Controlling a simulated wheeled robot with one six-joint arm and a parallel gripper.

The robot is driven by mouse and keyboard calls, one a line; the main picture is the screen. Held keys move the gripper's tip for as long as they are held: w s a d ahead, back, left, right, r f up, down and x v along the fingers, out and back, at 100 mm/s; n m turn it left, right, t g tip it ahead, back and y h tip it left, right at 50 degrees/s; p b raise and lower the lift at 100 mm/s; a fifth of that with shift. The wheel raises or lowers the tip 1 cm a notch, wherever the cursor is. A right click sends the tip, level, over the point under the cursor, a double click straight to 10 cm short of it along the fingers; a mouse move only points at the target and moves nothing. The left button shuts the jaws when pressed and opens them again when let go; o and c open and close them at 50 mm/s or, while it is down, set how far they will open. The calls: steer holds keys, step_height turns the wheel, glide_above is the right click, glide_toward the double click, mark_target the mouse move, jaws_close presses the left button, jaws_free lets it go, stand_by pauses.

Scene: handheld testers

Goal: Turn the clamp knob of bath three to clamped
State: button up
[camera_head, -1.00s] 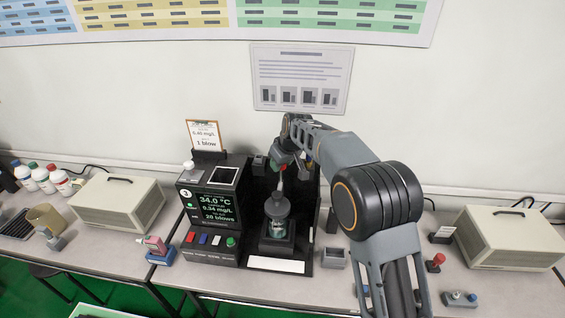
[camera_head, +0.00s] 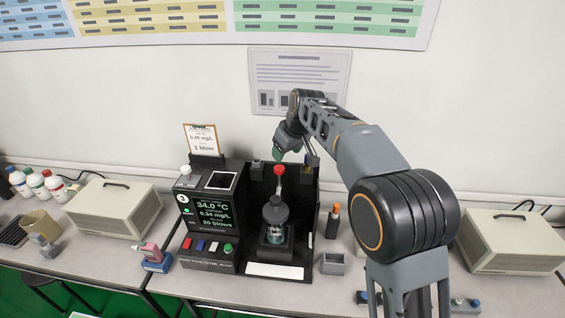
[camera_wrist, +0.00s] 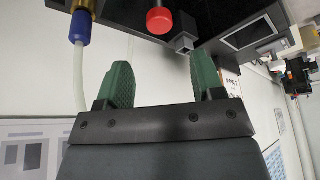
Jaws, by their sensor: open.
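My gripper (camera_head: 284,151) is above the back of the bath, just above the red knob. In the wrist view its green fingers (camera_wrist: 163,78) are apart with nothing between them.
A blue fitting (camera_wrist: 80,27) with a pale tube is at upper left in the wrist view. The bath's side wall (camera_head: 306,205) stands right of the vessel. A grey holder (camera_head: 333,264) and an orange-capped bottle (camera_head: 333,220) stand further right. Pale boxes (camera_head: 110,210) flank the bath.

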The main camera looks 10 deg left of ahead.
steer(key=shift+v, duration=2.45)
steer(key=s+d+f+m+h, duration=0.1)
steer(key=s+d+f+m, duration=0.35)
steer(key=f, duration=0.25)
steer(key=s+d+f+m+h, duration=0.1)
steer(key=s+d+m, duration=0.1)
steer(key=s+d, duration=0.6)
steer(key=s+d+f+m+t+h, duration=0.1)
steer(key=s+d+m, duration=0.1)
steer(key=s+d, duration=0.7)
steer(key=s, duration=0.5)
steer(key=shift+f+m, duration=0.2)
steer(key=shift+m, duration=0.15)
steer(key=shift+d, duration=0.15)
